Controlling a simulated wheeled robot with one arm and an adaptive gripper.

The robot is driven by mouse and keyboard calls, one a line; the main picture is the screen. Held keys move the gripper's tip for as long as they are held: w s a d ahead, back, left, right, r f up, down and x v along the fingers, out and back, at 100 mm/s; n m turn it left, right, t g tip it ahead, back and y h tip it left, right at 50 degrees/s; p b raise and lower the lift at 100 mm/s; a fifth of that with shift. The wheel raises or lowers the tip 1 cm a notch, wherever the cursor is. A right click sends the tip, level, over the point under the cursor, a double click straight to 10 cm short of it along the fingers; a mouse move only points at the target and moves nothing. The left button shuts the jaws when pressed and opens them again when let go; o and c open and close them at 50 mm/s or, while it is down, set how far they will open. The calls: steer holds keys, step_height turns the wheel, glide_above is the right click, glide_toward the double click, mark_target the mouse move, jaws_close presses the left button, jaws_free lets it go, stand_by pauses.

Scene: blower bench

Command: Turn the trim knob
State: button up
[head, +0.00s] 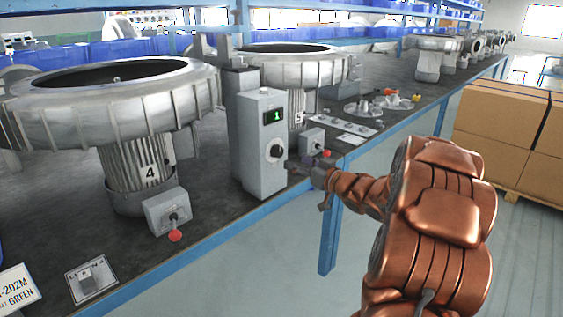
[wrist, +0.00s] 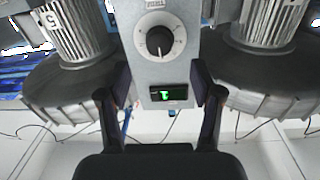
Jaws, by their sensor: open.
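The trim knob (head: 275,151) is a round dark knob on the front of an upright grey control box (head: 246,150). A small display (head: 274,116) above it shows a green 1. The wrist view appears upside down. There the knob (wrist: 159,41) has a white dial ring with marks and a pale pointer line, and the display (wrist: 168,93) lies below it. My gripper (head: 312,165) is in front of the box, to the right of the knob in the head view. In the wrist view its fingers (wrist: 160,80) are spread and empty, apart from the knob.
Blower 4 (head: 120,110) stands left of the box and blower 5 (head: 297,75) behind it at right. Small switch boxes with red knobs (head: 174,235) sit near the blue bench edge (head: 215,234). Cardboard boxes (head: 505,125) stand right, across open floor.

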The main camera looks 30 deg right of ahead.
mark_target(280, 153)
steer(key=shift+w+a, duration=0.2)
steer(key=shift+w, duration=1.05)
steer(key=shift+w+a, duration=0.2)
steer(key=shift+w, duration=1.1)
steer(key=shift+w+a, duration=0.2)
steer(key=shift+w, duration=1.05)
steer(key=c, duration=1.1)
